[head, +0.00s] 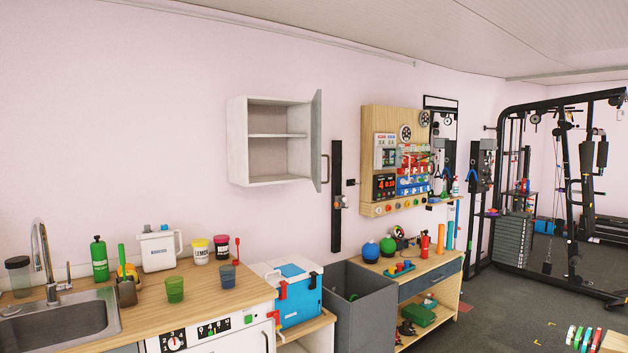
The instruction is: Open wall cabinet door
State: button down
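The white wall cabinet (237,143) hangs on the pink wall, left of the wooden tool board. Its grey door (317,140) is hinged on the right side and stands swung wide open, jutting out from the wall. A dark bar handle (326,169) is on the door. The inside shows one shelf (277,135) and both compartments look empty. My gripper is not in view.
Below are a wooden counter (215,292) with a sink (60,325), a blue and white cooler (295,295), a grey bin (361,300) and a wooden bench (440,278). Gym machines stand at right. Open floor (500,310) lies at lower right.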

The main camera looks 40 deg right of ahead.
aim_at(320, 141)
jog(key=u, duration=0.05)
jog(key=i, duration=1)
